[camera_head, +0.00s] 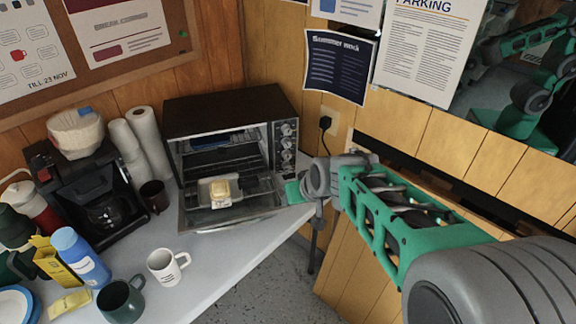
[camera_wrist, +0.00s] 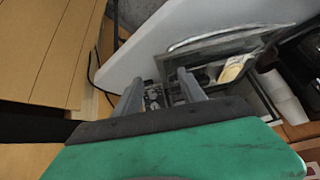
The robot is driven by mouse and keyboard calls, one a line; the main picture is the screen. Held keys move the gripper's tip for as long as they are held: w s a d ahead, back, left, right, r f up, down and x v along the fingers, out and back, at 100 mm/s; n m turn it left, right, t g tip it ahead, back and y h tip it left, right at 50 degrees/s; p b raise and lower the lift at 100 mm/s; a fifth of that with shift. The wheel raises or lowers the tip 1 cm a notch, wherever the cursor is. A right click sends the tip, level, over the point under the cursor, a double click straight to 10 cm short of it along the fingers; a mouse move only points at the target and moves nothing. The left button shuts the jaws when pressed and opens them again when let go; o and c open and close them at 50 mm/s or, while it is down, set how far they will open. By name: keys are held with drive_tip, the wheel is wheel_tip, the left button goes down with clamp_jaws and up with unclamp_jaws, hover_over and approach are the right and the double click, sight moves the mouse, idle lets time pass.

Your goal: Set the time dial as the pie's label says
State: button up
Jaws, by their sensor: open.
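The oven (camera_head: 225,105) stands on the counter against the wall, its door (camera_head: 230,216) folded down. A column of several round dials (camera_head: 286,130) runs down its right front panel; their markings are too small to read. A pale yellow-topped item, perhaps the pie (camera_head: 218,190), sits at the oven's open front; it also shows in the wrist view (camera_wrist: 232,68). I cannot read any label on it. My gripper (camera_wrist: 161,84) is open, with the dial panel (camera_wrist: 154,97) between its fingers in the wrist view. In the head view it is near the lowest dials; contact cannot be told.
A black coffee maker (camera_head: 90,195), paper rolls (camera_head: 150,140) and a dark mug (camera_head: 154,196) stand left of the oven. A white mug (camera_head: 167,266), a dark green mug (camera_head: 121,300) and a blue bottle (camera_head: 80,257) are nearer. The counter's right edge borders open floor.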

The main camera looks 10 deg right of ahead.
drive_tip(key=w+d+f+t+y, duration=0.2)
drive_tip(key=w+f+t, duration=0.3)
drive_tip(key=w, duration=0.7)
drive_tip(key=m+t, duration=0.2)
approach(288, 169)
drive_tip(key=shift+h, duration=0.3)
drive_tip(key=x, duration=0.8)
drive_tip(key=shift+w+a+r, duration=0.1)
drive_tip(key=shift+w+a, duration=0.05)
drive_tip(key=shift+a, duration=0.1)
clamp_jaws()
